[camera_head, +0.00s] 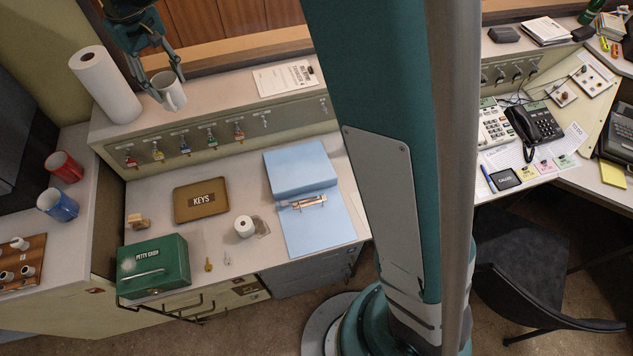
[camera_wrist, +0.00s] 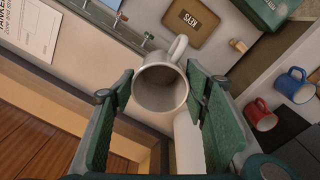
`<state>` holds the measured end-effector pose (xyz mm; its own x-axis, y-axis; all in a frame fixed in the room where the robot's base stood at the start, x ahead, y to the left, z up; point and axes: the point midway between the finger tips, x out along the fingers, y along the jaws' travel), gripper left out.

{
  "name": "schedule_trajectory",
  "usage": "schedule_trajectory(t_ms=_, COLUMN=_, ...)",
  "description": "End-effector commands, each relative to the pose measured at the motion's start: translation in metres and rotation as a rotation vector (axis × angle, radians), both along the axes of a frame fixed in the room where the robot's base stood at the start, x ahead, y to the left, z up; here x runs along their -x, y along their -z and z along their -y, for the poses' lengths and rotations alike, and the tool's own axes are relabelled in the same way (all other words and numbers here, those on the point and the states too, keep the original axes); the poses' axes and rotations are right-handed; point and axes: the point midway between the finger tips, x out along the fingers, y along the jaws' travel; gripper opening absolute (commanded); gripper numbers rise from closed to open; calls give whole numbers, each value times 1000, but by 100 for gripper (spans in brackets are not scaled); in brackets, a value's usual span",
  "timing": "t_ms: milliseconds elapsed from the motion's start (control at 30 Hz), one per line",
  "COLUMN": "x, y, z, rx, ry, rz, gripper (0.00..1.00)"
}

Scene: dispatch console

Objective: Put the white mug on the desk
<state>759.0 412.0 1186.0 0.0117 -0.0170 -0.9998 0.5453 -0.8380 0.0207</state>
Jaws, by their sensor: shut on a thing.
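The white mug (camera_head: 173,95) is at the raised shelf (camera_head: 215,98) behind the desk, beside the paper roll. My gripper (camera_head: 158,84) reaches down to it from above, with its fingers on either side. In the wrist view the mug (camera_wrist: 160,92) sits between the two green fingers of my gripper (camera_wrist: 158,84), its mouth facing the camera and its handle pointing away. The gripper is shut on the mug. I cannot tell whether the mug's base touches the shelf. The desk (camera_head: 225,268) is the lower surface in front of the shelf.
The desk holds a KEYS tray (camera_head: 201,208), green cash box (camera_head: 153,268), blue binder (camera_head: 300,172) and small white roll (camera_head: 244,227). A paper towel roll (camera_head: 104,85) stands left of the mug. Red (camera_head: 65,167) and blue (camera_head: 58,205) mugs sit at far left. Keys hang along the shelf front.

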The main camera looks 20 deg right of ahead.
Motion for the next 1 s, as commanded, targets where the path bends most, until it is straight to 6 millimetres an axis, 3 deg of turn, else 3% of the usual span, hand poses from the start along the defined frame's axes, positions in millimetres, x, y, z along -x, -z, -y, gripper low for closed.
schedule_trajectory(t_ms=33, x=-5, y=0, z=16, rx=0, ry=25, rz=0, gripper=29)
schedule_trajectory(t_ms=433, x=-31, y=-2, z=132, rx=0, ry=205, rz=0, gripper=29)
schedule_trajectory(t_ms=1000, x=-38, y=-3, z=293, rx=-1, ry=462, rz=0, gripper=29)
